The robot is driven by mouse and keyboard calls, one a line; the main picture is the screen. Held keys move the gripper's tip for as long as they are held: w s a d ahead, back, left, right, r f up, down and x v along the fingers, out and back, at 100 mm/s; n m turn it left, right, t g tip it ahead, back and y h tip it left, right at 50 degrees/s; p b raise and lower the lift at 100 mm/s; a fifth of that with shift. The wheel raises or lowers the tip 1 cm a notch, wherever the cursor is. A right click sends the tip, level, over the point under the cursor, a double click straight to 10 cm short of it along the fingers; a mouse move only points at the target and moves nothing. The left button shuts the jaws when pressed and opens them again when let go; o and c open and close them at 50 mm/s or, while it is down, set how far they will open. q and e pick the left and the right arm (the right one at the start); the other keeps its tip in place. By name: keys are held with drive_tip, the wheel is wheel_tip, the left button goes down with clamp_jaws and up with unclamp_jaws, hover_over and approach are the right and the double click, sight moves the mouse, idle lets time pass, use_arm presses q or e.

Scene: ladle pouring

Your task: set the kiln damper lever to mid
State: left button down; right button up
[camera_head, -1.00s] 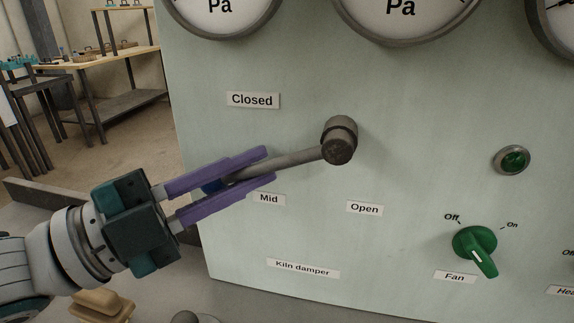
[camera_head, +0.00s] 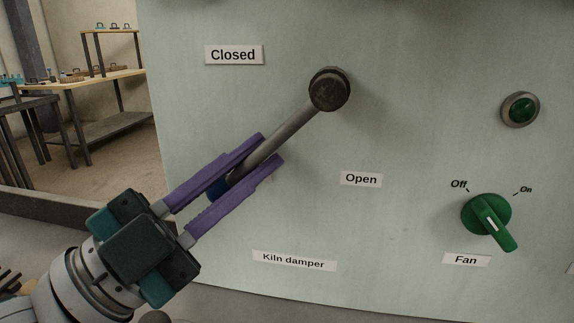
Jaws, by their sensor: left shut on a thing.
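The kiln damper lever (camera_head: 285,132) is a grey rod on a dark round pivot (camera_head: 330,90) on the pale green panel. It slants down and left from the pivot, with a blue tip (camera_head: 217,189) partly hidden by the fingers. My left gripper (camera_head: 264,151) has purple fingers shut on the lever near its lower end. The "Closed" label (camera_head: 233,55) is above left and the "Open" label (camera_head: 361,179) is below the pivot. The "Mid" label does not show; the gripper's fingers cover the area where it was. My right gripper is not in view.
On the right of the panel (camera_head: 420,120) are a green fan knob (camera_head: 487,217), turned away from both marks, and a green lamp (camera_head: 520,109). A "Kiln damper" label (camera_head: 294,260) is low on the panel. Benches (camera_head: 85,85) stand far behind on the left.

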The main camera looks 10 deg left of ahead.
use_arm(q)
drive_tip(key=c, duration=0.9)
unclamp_jaws()
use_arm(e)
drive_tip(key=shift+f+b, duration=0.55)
use_arm(q)
drive_tip(key=v, duration=1)
drive_tip(key=shift+r, duration=0.1)
